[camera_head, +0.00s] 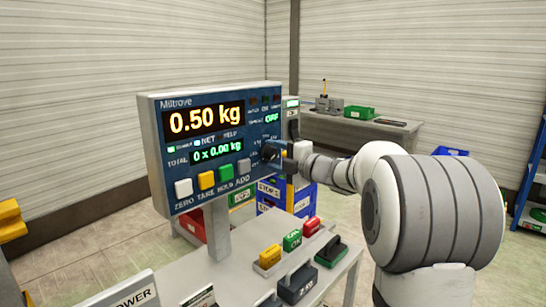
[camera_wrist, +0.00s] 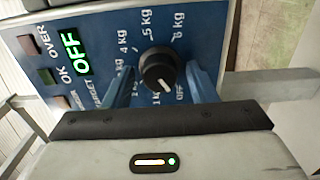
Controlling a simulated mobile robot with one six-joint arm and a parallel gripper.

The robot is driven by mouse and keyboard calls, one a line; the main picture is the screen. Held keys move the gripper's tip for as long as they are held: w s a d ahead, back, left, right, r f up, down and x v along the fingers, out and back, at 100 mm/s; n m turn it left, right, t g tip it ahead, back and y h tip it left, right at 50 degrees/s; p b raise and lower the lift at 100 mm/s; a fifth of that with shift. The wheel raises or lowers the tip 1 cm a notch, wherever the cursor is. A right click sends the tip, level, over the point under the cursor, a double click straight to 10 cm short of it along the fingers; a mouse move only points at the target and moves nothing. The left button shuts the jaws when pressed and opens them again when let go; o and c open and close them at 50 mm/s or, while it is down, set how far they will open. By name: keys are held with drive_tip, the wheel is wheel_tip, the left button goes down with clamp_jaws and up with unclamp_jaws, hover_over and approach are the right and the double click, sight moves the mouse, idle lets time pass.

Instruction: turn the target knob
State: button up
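The black round knob (camera_wrist: 160,69) sits on the blue panel of the scale display, ringed by printed labels such as 4 kg, 5 kg, 6 kg and OFF. A short white mark shows on its lower part in the wrist view, on the side nearer my gripper. My gripper (camera_wrist: 161,90) is open, with one finger on either side of the knob and a visible gap to each. In the head view, my gripper (camera_head: 285,156) is at the panel's right edge and partly hides the knob (camera_head: 268,153). A green OFF readout (camera_wrist: 69,52) is lit near the knob.
The scale display (camera_head: 209,119) reads 0.50 kg and has several coloured buttons below. It stands on a post above a grey bench (camera_head: 225,275) holding coloured blocks (camera_head: 292,240). Blue crates (camera_head: 268,193) stand behind it. A far table (camera_head: 345,125) is at the back.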

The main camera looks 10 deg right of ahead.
drive_tip(key=c, duration=0.7)
drive_tip(key=shift+s+r, duration=0.1)
drive_tip(key=shift+c, duration=0.8)
drive_tip(key=shift+r+m+p, duration=0.2)
drive_tip(key=shift+m+p, duration=1.3)
drive_tip(key=shift+m, duration=0.3)
drive_tip(key=m+p, duration=0.2)
drive_tip(key=shift+m, duration=0.4)
drive_tip(key=shift+f+m+p, duration=0.2)
drive_tip(key=shift+m+p, duration=0.25)
drive_tip(key=shift+m, duration=0.25)
drive_tip(key=shift+f, duration=0.1)
drive_tip(key=o, duration=0.8)
drive_tip(key=shift+d+f, duration=0.1)
drive_tip(key=shift+o, duration=1)
